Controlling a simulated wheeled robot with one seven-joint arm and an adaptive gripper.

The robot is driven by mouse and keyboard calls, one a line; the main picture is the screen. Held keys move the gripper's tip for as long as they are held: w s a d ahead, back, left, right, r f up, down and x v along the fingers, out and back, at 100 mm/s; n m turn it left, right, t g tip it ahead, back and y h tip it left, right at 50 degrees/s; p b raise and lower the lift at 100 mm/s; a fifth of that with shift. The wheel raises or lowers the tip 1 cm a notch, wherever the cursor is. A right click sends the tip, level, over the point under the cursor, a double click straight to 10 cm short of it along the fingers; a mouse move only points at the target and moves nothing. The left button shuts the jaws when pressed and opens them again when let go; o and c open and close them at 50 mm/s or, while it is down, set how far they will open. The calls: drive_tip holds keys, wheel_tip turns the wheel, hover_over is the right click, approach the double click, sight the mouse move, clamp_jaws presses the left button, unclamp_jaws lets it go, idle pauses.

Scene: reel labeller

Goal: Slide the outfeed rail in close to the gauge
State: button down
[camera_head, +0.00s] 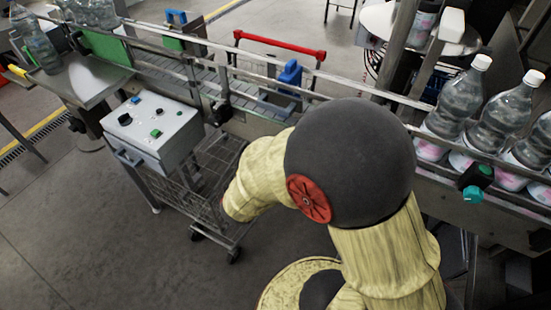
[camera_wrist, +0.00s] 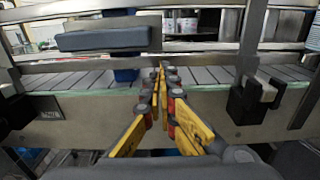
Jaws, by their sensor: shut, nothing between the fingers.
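The conveyor (camera_head: 255,112) runs from upper left to lower right in the head view, with metal guide rails along both sides. A rail (camera_head: 330,76) crosses behind my arm. A blue block (camera_head: 290,74) at that rail may be the gauge; I cannot tell for sure. In the wrist view, a blue-grey block (camera_wrist: 103,38) sits on a horizontal rail (camera_wrist: 205,57) above the grey belt (camera_wrist: 205,75). My gripper (camera_wrist: 160,72) is shut and empty, its yellow fingers pointing toward the belt. In the head view my arm hides it.
A black clamp (camera_wrist: 247,103) stands right of my fingers on the conveyor's near side. A control box (camera_head: 155,130) with buttons stands left of my arm. Bottles (camera_head: 460,95) stand on the right, near a teal knob (camera_head: 473,194). A red-handled cart (camera_head: 278,42) is behind the conveyor.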

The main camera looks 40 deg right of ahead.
drive_tip(key=p+v, duration=0.1)
drive_tip(key=v, duration=0.9)
drive_tip(key=shift+a+p, duration=0.3)
drive_tip(key=shift+p, duration=0.05)
drive_tip(key=shift+s, duration=0.1)
